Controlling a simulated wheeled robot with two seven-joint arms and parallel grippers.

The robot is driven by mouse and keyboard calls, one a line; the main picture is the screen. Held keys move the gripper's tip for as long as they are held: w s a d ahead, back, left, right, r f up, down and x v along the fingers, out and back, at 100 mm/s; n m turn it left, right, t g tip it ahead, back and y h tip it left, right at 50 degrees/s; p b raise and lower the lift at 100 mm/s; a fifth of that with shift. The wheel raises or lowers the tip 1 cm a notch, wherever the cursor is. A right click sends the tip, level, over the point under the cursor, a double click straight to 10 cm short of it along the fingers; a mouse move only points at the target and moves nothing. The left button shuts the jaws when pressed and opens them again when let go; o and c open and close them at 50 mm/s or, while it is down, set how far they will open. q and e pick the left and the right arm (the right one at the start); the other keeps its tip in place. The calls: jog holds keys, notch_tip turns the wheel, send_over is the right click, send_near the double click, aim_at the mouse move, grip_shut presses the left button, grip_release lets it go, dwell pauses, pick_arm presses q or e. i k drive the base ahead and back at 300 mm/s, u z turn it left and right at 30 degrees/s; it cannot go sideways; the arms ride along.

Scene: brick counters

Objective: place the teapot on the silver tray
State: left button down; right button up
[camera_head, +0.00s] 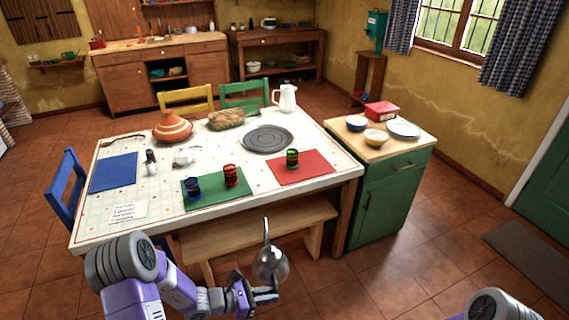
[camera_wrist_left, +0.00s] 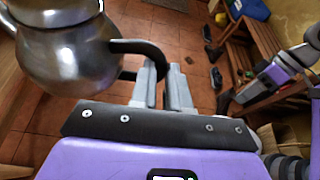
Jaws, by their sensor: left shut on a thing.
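The teapot (camera_head: 270,265) is a shiny silver pot with a dark handle. My left gripper (camera_head: 262,293) is shut on it, holding it in the air in front of the table. In the left wrist view the teapot (camera_wrist_left: 65,58) fills the upper left, and its black handle (camera_wrist_left: 147,48) curves around the closed fingers (camera_wrist_left: 168,85). The silver tray (camera_head: 267,138) looks dark grey and round. It lies empty on the table, beyond the mats. My right gripper (camera_wrist_left: 250,92) shows small at the right of the wrist view; its finger state is unclear.
The table (camera_head: 150,205) holds a green mat (camera_head: 215,200) and a red mat (camera_head: 318,166) with striped cups, a terracotta tagine (camera_head: 172,128), and a white pitcher (camera_head: 286,98). A bench (camera_head: 255,228) stands in front. A green cabinet (camera_head: 390,190) with bowls stands right.

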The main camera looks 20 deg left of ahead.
aim_at(263, 143)
jog(key=z, duration=1.05)
jog(key=i, duration=1.15)
jog(key=u, duration=1.3)
